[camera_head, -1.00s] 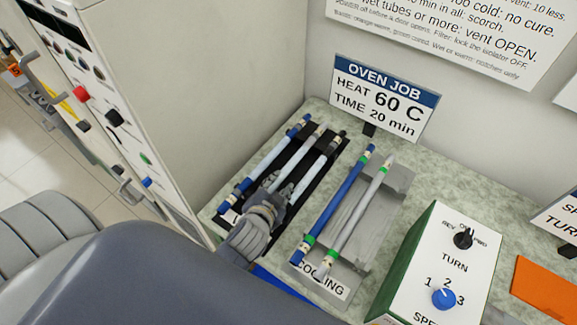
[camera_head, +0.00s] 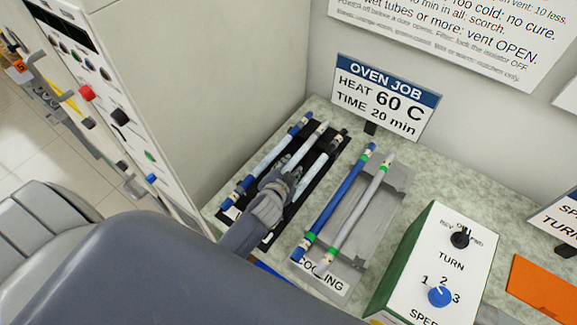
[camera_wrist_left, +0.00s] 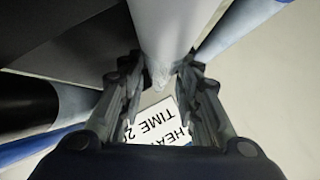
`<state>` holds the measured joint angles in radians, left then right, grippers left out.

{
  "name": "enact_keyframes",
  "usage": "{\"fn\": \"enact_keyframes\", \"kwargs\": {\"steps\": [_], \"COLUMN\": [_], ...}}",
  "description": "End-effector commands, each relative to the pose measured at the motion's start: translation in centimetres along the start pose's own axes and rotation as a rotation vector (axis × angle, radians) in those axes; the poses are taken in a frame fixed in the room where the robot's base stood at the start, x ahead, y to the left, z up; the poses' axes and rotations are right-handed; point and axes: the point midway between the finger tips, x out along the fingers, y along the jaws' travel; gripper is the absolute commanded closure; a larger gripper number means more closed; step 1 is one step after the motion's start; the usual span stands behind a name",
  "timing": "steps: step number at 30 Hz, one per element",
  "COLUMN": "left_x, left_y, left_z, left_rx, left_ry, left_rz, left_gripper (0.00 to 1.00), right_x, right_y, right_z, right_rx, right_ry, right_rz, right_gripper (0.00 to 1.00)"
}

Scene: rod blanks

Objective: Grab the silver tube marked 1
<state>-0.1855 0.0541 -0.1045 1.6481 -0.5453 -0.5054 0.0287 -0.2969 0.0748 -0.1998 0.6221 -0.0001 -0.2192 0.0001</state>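A silver tube (camera_head: 311,145) with a pale end lies in the middle of the black rack (camera_head: 262,239), between a blue-ended tube (camera_head: 273,155) and a black-ended tube (camera_head: 327,158). I cannot read a number on it. My left gripper (camera_head: 283,178) is over the middle of this rack and hides part of the silver tube. In the left wrist view, a pale tube (camera_wrist_left: 165,30) reaches in from the top between the fingers of my left gripper (camera_wrist_left: 160,95). The fingers are apart, with gaps beside the tube. My right gripper is not in view.
A grey cooling rack (camera_head: 385,205) beside it holds a blue tube (camera_head: 337,199) and a grey tube (camera_head: 357,214) with green bands. A control box (camera_head: 425,255) stands to the right. The oven cabinet (camera_head: 190,100) rises on the left. An oven job sign (camera_head: 386,98) stands behind.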

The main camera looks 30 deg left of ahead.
Motion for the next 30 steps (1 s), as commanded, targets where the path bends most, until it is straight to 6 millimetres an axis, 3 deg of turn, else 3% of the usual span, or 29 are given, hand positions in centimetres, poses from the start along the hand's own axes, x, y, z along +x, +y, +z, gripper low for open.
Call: {"fn": "enact_keyframes", "kwargs": {"steps": [4, 8, 9, 22, 30], "left_x": [0.0, 0.0, 0.0, -0.2, -1.4], "left_y": [0.0, 0.0, 0.0, -0.1, -1.5], "left_z": [0.0, 0.0, 0.0, -0.3, -2.0], "left_rx": [0.0, 0.0, 0.0, 0.001, -0.001], "left_ry": [0.0, 0.0, 0.0, 0.002, 0.004], "left_rz": [0.0, 0.0, 0.0, 0.0, -0.002], "left_gripper": [0.69, 0.98, 1.0, 1.0, 1.0], "right_x": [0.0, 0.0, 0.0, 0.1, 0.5], "right_y": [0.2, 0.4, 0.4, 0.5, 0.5], "right_z": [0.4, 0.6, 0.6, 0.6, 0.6], "right_rx": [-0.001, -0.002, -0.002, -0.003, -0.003], "right_ry": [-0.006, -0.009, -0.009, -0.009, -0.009], "right_rz": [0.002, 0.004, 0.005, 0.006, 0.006], "right_gripper": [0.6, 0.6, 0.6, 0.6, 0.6]}}
